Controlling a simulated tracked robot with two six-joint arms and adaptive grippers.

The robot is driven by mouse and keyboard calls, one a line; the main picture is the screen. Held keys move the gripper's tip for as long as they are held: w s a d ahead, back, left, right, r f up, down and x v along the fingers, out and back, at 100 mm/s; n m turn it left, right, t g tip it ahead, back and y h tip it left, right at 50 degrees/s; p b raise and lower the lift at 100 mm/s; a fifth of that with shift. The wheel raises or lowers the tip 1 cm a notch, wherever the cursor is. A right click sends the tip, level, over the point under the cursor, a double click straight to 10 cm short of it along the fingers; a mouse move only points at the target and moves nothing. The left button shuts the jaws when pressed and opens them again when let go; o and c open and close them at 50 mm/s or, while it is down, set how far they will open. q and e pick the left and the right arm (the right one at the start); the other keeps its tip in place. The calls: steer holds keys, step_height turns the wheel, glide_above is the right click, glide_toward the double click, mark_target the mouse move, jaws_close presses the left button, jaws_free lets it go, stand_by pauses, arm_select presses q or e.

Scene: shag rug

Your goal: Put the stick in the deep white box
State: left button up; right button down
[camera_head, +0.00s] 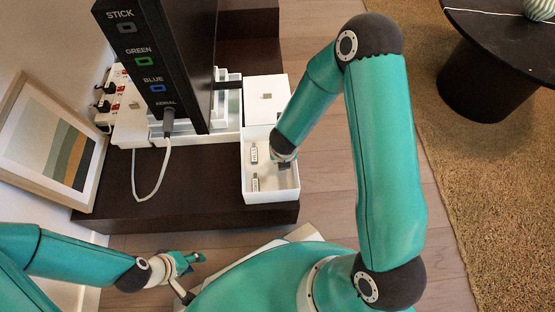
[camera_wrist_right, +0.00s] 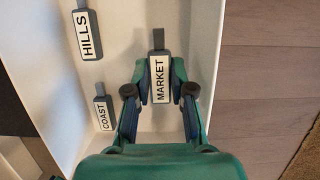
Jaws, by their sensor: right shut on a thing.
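The deep white box (camera_head: 272,198) stands at the front right of the dark low bench in the head view; its wall (camera_wrist_right: 206,40) shows in the right wrist view. My right gripper (camera_head: 283,164) reaches down into it. In the right wrist view this gripper (camera_wrist_right: 161,88) is shut on a grey stick labelled MARKET (camera_wrist_right: 160,80). Two other sticks lie in the box, labelled HILLS (camera_wrist_right: 87,32) and COAST (camera_wrist_right: 103,114). My left gripper (camera_head: 194,277) is open and empty, low in front of the bench.
A tall black device (camera_head: 160,60) has ports marked STICK (camera_head: 127,28), GREEN, BLUE and AERIAL, with a white cable (camera_head: 138,195) plugged in. A closed white box (camera_head: 266,97) stands behind the deep box. A power strip (camera_head: 115,95) and a framed picture (camera_head: 50,140) are at left.

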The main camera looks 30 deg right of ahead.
steer(key=shift+f, duration=0.1)
steer(key=shift+f+b, duration=0.55)
steer(key=shift+b, duration=0.25)
steer(key=c, duration=1.3)
jaws_free()
steer(key=shift+r, duration=0.15)
